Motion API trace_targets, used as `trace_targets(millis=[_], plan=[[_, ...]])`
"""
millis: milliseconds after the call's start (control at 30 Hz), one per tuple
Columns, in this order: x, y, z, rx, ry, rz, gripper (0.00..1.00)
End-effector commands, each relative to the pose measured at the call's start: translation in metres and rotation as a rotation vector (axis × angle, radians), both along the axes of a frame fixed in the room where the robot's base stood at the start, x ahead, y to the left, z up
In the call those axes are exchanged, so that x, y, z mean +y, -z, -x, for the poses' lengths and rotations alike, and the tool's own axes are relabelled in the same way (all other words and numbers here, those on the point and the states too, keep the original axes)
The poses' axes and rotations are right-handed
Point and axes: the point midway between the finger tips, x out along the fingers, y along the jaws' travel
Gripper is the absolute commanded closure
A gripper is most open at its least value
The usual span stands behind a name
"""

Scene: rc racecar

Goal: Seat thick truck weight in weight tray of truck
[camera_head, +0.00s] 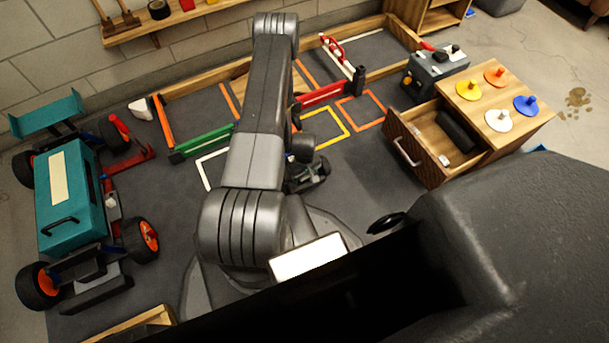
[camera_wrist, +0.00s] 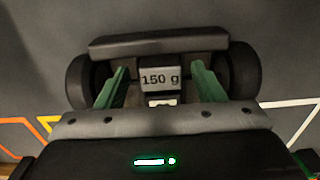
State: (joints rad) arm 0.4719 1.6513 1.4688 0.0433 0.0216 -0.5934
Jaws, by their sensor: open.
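A grey block marked "150 g" (camera_wrist: 159,77) shows in the wrist view, lying between the two wheels of a small dark vehicle with a long black bumper (camera_wrist: 158,43). The green fingers of my gripper (camera_wrist: 160,70) stand open on either side of the block, with gaps between. A second pale piece (camera_wrist: 161,100) shows just below the block, partly cut off by my gripper body. I cannot tell whether the block is fully seated in a tray. In the head view, the dark vehicle (camera_head: 308,176) is partly hidden behind my arm, and my gripper is mostly hidden.
A large teal buggy (camera_head: 70,205) stands at the left. Green (camera_head: 203,144) and red (camera_head: 322,94) barriers and coloured floor outlines lie around the vehicle. At right, a wooden cabinet with an open drawer (camera_head: 425,165) carries several coloured discs. A grey box (camera_head: 437,70) stands behind.

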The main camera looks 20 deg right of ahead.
Motion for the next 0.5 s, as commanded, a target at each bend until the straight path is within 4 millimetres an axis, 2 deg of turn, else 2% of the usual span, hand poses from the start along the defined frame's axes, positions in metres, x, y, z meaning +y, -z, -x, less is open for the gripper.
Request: trace_targets(millis=[67, 167, 500], plan=[[0.0, -0.005, 0.0, 0.0, 0.0, 0.0, 0.38], [0.0, -0.024, -0.001, -0.001, -0.001, 0.001, 0.38], [-0.001, -0.097, -0.001, -0.001, -0.001, 0.002, 0.38]])
